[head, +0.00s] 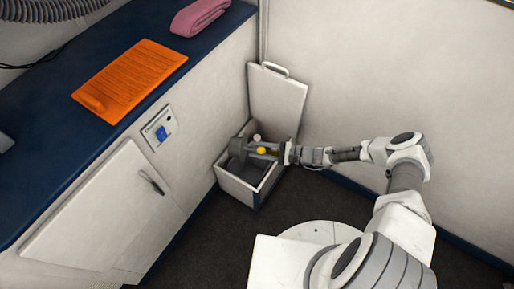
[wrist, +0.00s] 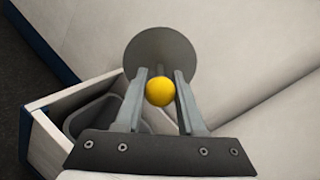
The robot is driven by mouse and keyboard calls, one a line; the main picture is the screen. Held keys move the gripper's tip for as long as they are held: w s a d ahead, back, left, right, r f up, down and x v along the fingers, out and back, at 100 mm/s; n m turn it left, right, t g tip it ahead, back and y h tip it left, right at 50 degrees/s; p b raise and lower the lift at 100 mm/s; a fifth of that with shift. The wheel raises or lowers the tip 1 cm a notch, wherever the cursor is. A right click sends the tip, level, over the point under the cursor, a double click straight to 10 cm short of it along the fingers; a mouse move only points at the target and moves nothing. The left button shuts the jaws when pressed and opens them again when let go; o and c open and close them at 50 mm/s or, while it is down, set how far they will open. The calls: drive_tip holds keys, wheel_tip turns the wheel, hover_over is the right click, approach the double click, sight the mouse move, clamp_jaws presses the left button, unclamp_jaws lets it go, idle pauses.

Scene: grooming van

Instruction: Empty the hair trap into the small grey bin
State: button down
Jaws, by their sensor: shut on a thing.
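The hair trap is a grey round piece (wrist: 160,48) with a yellow ball knob (wrist: 159,91); I see the knob in the head view (head: 261,150) too. My gripper (wrist: 160,82) is shut on the trap, its two fingers on either side at the knob. In the head view my gripper (head: 272,150) reaches in from the right, over an open white box. A dark grey bin (head: 246,173) sits inside this box, partly hidden by the trap and gripper. The bin's rim and inside show at lower left in the wrist view (wrist: 88,122). I cannot see any hair in the trap.
The white box (head: 236,188) has its handled lid (head: 277,103) standing open against the wall. A blue counter (head: 50,135) at left holds an orange sheet (head: 130,78) and a pink towel (head: 199,16). Dark floor (head: 205,235) in front of the box is clear.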

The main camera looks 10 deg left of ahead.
drive_tip(key=shift+s+f+y, duration=0.1)
drive_tip(key=shift+f+y, duration=0.7)
drive_tip(key=shift+y, duration=0.7)
drive_tip(key=shift+d+r, duration=0.1)
drive_tip(key=shift+r+p, duration=0.65)
drive_tip(key=shift+r, duration=0.3)
drive_tip(key=shift+f+b, duration=0.75)
drive_tip(key=shift+f, duration=0.25)
drive_tip(key=shift+r, duration=0.1)
